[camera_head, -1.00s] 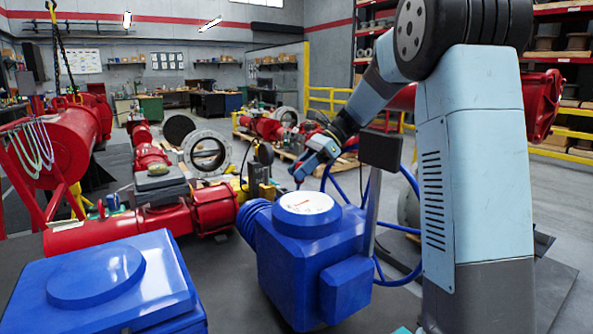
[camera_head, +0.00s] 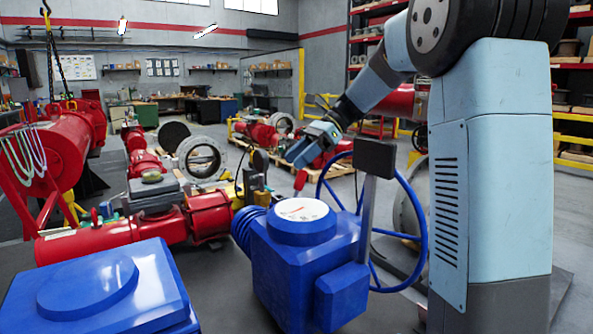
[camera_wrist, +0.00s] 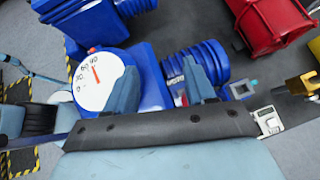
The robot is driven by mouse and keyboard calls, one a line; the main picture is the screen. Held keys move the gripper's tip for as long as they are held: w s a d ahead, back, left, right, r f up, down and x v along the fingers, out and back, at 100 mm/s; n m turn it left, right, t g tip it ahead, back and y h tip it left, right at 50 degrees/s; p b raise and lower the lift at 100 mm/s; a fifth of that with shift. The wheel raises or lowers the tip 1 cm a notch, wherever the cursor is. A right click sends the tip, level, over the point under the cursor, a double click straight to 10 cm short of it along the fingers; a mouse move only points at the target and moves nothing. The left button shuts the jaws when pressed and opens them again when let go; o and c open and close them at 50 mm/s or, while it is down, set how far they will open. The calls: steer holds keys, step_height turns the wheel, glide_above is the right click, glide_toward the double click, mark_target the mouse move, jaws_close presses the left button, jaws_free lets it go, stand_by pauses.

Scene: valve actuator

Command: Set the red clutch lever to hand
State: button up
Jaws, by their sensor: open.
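The blue valve actuator (camera_head: 300,255) stands in the middle of the head view, with a round white dial (camera_head: 302,209) on top. The dial (camera_wrist: 98,82) also shows in the wrist view. A small red piece (camera_head: 300,180), which looks like the clutch lever, stands up behind the dial. My gripper (camera_head: 300,152) is just above and behind it, with no clear contact. In the wrist view my gripper (camera_wrist: 162,88) is open, its two fingers spread over the actuator. A small red and white patch shows between them; I cannot tell whether it is the lever.
A blue handwheel (camera_head: 412,235) is on the actuator's right, behind a dark panel on a post (camera_head: 374,158). Another blue housing (camera_head: 100,290) fills the front left. Red pipework (camera_head: 120,232) lies on the left. Grey floor is open at the far right.

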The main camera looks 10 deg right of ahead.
steer(key=s+d+r, duration=0.1)
steer(key=s+r, duration=0.5)
steer(key=s, duration=0.5)
steer(key=shift+d+r, duration=0.4)
steer(key=shift+s, duration=0.1)
